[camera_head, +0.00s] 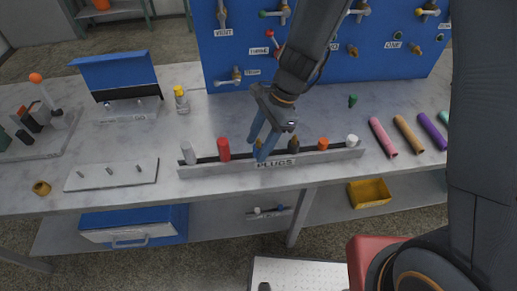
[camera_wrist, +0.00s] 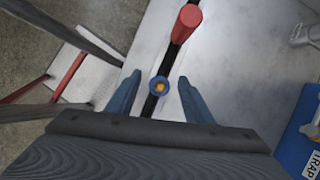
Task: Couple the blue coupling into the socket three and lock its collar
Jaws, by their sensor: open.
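The blue coupling (camera_wrist: 159,86), a blue ring with an orange centre, stands in the dark slot of the rack in the wrist view. My gripper (camera_wrist: 160,78) is open, one finger on each side of it, with gaps between. In the head view my gripper (camera_head: 258,150) points down at the rack labelled PLUGS (camera_head: 219,168). Its fingers largely hide the coupling there. On the blue panel (camera_head: 310,72), a small label (camera_head: 259,51) under a red-knobbed valve may read THREE. I cannot read it surely or make out its socket.
Coloured cylinders, including a pink one (camera_head: 382,137), lie at the right. A yellow-capped bottle (camera_head: 181,99) stands behind. My arm hides part of the panel.

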